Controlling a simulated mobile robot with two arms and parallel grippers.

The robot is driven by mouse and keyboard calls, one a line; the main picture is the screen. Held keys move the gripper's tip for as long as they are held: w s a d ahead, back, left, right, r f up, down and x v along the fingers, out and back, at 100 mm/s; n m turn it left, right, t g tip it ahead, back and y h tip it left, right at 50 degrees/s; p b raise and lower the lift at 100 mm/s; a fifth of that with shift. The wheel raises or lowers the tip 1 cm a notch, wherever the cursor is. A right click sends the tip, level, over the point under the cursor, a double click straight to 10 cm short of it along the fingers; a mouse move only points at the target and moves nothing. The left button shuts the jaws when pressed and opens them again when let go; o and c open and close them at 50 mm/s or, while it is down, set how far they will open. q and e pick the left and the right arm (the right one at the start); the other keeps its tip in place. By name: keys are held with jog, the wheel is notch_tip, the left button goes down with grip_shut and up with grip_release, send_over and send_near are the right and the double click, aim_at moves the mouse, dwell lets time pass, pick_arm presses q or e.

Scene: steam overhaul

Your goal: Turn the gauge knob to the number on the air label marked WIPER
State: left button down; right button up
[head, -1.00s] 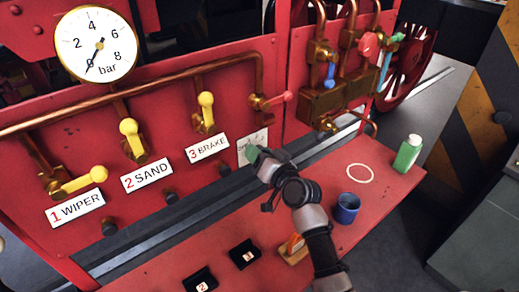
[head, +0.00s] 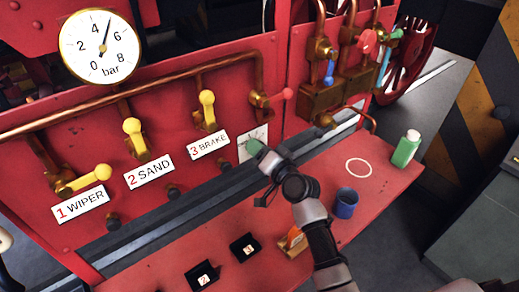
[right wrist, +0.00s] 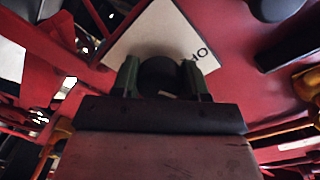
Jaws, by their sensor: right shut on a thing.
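The white WIPER label (head: 82,203) carries a red 1 and sits at the lower left of the red panel. The SAND label (head: 149,172) reads 2 and the BRAKE label (head: 208,145) reads 3. My right gripper (head: 257,151) is at a white plate (head: 246,152) right of BRAKE and hides the knob in the head view. In the right wrist view the green fingers (right wrist: 160,80) are shut on the dark round knob (right wrist: 157,72) in front of the white plate (right wrist: 150,35). Its scale is mostly hidden, so I cannot read the setting. My left gripper is not in view.
The round bar gauge (head: 100,47) has its needle between 4 and 6. Yellow levers (head: 133,130) stand above the labels. The red bench (head: 310,180) holds a blue cup (head: 347,203), a green bottle (head: 405,149) and black numbered stands (head: 243,247).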

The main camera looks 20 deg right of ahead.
jog(key=o, duration=0.9)
jog(key=shift+o, duration=0.2)
jog(key=shift+s, duration=0.1)
jog(key=b+v, duration=0.2)
jog(key=v, duration=0.8)
jog(key=shift+s+d, duration=0.2)
jog(key=shift+s, duration=0.1)
